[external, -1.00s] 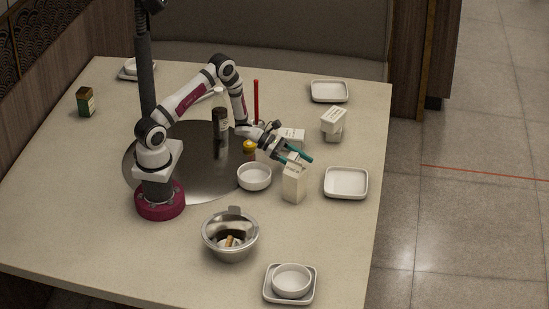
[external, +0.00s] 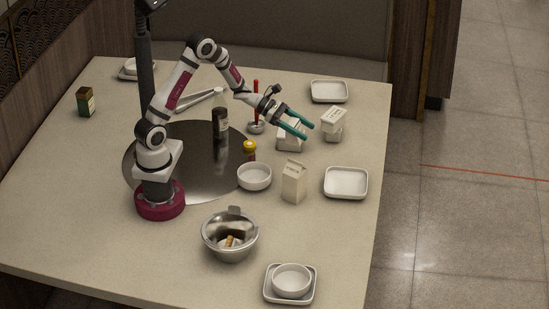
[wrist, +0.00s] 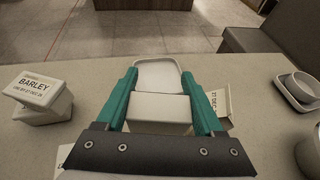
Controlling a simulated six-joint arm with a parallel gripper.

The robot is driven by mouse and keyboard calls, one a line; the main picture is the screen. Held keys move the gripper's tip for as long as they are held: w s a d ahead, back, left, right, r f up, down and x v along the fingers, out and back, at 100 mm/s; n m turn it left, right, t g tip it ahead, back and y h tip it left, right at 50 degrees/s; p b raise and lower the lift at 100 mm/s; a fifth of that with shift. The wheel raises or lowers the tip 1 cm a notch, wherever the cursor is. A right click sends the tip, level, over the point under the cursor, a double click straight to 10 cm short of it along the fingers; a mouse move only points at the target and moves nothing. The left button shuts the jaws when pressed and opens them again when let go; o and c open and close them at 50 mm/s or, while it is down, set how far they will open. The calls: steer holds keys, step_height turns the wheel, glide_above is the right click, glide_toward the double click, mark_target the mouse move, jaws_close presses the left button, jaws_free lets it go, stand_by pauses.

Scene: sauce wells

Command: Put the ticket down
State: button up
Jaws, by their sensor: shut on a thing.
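My gripper (external: 307,131) hangs above the right part of the table, its teal fingers pointing right. In the wrist view my gripper (wrist: 159,76) has a plain whitish, block-like thing, which I take to be the ticket (wrist: 158,107), between its two fingers. No writing on it can be read. In the external view the fingers largely hide it.
A white box stack (external: 333,122), labelled BARLEY (wrist: 40,90) on top, stands beyond the gripper. A pale carton (external: 293,183) stands nearer the viewer. A white box (external: 290,144) is partly behind the fingers. An empty white tray (external: 346,183) lies right of the carton.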

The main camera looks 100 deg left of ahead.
step_height(320, 180, up, 8)
steer(key=w+d+m+g+h, duration=0.1)
steer(key=w+d+m+h, duration=0.1)
steer(key=w+d, duration=0.4)
steer(key=w+d+m+g+h, duration=0.1)
steer(key=w+d+m+h, duration=0.15)
steer(key=d, duration=0.65)
steer(key=w+d+m+g+h, duration=0.2)
steer(key=d+m+g+h, duration=0.45)
steer(key=d, duration=2.65)
step_height(320, 180, down, 10)
steer(key=y, duration=0.1)
steer(key=w+a+f, duration=0.7)
steer(key=w+a, duration=0.1)
steer(key=shift+f, duration=0.3)
step_height(320, 180, down, 4)
steer(key=shift+a+f, duration=0.1)
steer(key=shift+a, duration=0.05)
